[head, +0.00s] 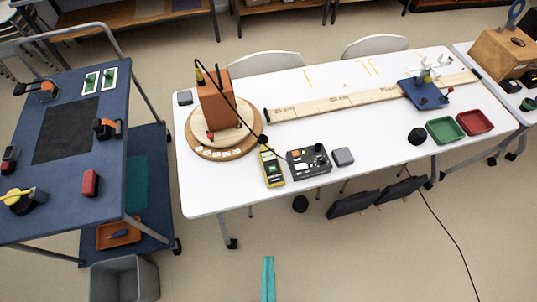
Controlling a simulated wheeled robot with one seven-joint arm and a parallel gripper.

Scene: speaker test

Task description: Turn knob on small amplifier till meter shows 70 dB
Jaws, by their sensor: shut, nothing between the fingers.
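The small amplifier (309,161) is a dark box with knobs and a few coloured parts on top, near the front edge of the white table. Which knob sets the level is too small to tell. The yellow meter (270,166) lies just left of it; its reading cannot be made out. An orange-brown speaker (216,98) stands on a round wooden base (194,130) behind them, with a black cable running to the front. My gripper (268,262) shows as two teal fingers, shut and empty, at the bottom, well short of the table and amplifier.
A grey block (343,157) sits right of the amplifier. A marked plank (350,101) runs toward a blue stand (424,94). Green (445,130) and red (475,122) trays are at right. A blue cart (65,190) and grey bin (123,279) stand left. Floor before the table is mostly open.

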